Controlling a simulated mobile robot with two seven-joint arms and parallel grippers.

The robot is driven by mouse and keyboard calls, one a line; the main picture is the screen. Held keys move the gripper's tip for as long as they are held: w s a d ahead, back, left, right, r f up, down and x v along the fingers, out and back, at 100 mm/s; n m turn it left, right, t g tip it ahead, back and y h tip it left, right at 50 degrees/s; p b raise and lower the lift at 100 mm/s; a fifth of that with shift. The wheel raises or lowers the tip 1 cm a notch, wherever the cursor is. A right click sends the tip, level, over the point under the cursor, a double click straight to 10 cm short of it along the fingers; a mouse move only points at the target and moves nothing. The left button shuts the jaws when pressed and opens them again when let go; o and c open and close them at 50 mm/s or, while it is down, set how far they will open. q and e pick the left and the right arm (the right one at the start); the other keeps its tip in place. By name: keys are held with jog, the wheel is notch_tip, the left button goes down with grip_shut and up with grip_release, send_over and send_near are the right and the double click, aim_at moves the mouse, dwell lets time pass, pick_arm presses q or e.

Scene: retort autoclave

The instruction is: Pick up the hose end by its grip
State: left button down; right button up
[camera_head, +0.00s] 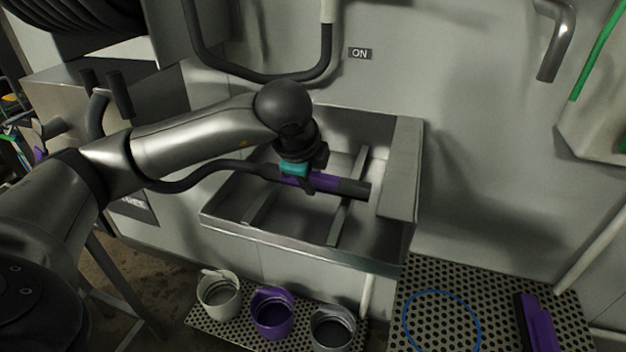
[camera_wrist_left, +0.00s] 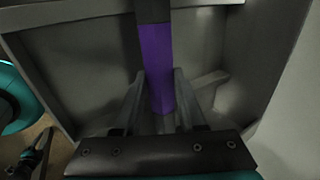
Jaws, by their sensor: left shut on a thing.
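The hose end (camera_head: 352,188) is a dark nozzle with a purple grip (camera_head: 326,182). It lies across the upper part of the metal sink, with the black hose (camera_head: 215,168) running off to the left. My left gripper (camera_head: 308,180) is over the purple grip and shut on it. In the left wrist view the purple grip (camera_wrist_left: 158,65) stands between the two fingers of my left gripper (camera_wrist_left: 160,98). The fingers hide part of the grip in the head view. My right gripper is not in view.
The metal sink (camera_head: 300,254) has raised walls and inner bars. A white cup (camera_head: 220,303), a purple cup (camera_head: 272,322) and a grey cup (camera_head: 333,333) stand below it. A perforated shelf (camera_head: 415,275) at the lower right carries a blue ring (camera_head: 478,325) and a purple-and-black tool (camera_head: 538,325).

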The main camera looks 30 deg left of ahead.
pick_arm(q)
jog(key=shift+r, duration=0.1)
dwell(0.4)
jog(key=shift+r, duration=0.25)
notch_tip(320, 180, up, 4)
jog(key=shift+w+r+p, duration=0.1)
jog(key=shift+r+p, duration=0.05)
jog(key=shift+p, duration=0.5)
notch_tip(320, 180, up, 6)
jog(key=p, duration=0.2)
notch_tip(320, 180, up, 4)
jog(key=p, duration=0.3)
send_over(313, 177)
jog(key=shift+r, duration=0.1)
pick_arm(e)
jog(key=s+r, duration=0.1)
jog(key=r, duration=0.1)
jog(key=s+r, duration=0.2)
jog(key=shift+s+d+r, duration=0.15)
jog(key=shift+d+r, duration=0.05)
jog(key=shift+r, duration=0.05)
pick_arm(q)
jog(key=shift+a, duration=0.1)
